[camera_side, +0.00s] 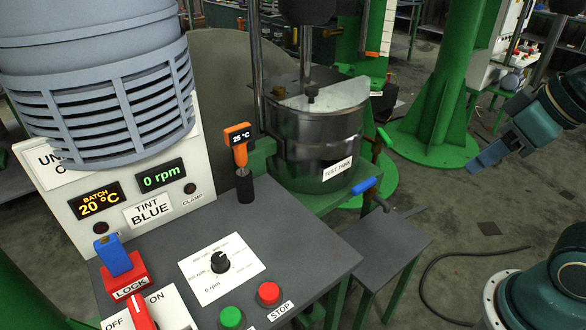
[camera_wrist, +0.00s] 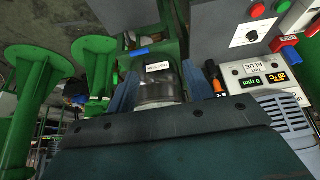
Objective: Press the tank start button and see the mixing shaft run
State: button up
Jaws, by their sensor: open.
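A green button (camera_side: 231,317) and a red button (camera_side: 269,293) labelled STOP sit at the front edge of the grey panel. In the wrist view the green button (camera_wrist: 282,6) and red button (camera_wrist: 257,10) are at the top. The steel test tank (camera_side: 318,140) stands behind the panel. A vertical metal shaft (camera_side: 306,50) comes down into its partly lidded top. The speed display (camera_side: 161,176) reads 0 rpm. My gripper (camera_side: 490,155) is open and empty at the right, well away from the buttons. Its blue fingers (camera_wrist: 160,85) frame the tank in the wrist view.
A speed knob (camera_side: 221,262) sits on a white dial plate. A red LOCK block with a blue handle (camera_side: 113,257) and a red OFF/ON switch (camera_side: 142,314) are at the left. A blue-handled valve (camera_side: 364,186) juts out below the tank. Green columns (camera_side: 445,80) stand behind.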

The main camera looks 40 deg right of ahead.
grip_shut()
dwell(1.6)
